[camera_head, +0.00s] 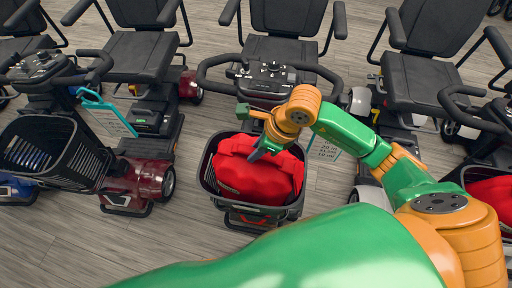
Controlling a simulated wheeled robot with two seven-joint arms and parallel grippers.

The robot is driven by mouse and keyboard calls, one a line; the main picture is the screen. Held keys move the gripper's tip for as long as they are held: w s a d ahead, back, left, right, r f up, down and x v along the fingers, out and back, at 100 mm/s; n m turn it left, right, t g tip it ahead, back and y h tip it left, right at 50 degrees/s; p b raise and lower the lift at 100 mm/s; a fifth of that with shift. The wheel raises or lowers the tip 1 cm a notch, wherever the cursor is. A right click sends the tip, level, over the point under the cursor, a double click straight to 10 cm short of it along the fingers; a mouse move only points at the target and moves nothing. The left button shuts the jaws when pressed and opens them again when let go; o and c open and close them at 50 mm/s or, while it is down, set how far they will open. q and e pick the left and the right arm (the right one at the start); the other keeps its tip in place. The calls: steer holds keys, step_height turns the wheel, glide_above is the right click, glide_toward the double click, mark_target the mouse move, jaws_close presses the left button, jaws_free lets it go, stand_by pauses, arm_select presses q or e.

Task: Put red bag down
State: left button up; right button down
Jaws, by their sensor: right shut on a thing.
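A red bag (257,177) sits inside the black basket (207,172) on the front of the middle scooter. My right gripper (256,154) reaches over the basket from the right and is shut at the top of the bag. The fingertips are partly hidden against the bag, and the bag's underside is hidden by the basket walls. My left gripper is not in view.
Mobility scooters stand in a row. The left one has an empty-looking black basket (48,150) and a dark red body (150,178). Another red bag (492,195) shows at the right edge. Grey wood floor (120,236) is clear in front.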

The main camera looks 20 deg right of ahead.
steer(key=c, duration=0.7)
jaws_free()
steer(key=shift+d+r, duration=0.1)
steer(key=shift+r, duration=0.3)
steer(key=v, duration=1.1)
steer(key=shift+s+d+r, duration=0.1)
steer(key=shift+s, duration=0.1)
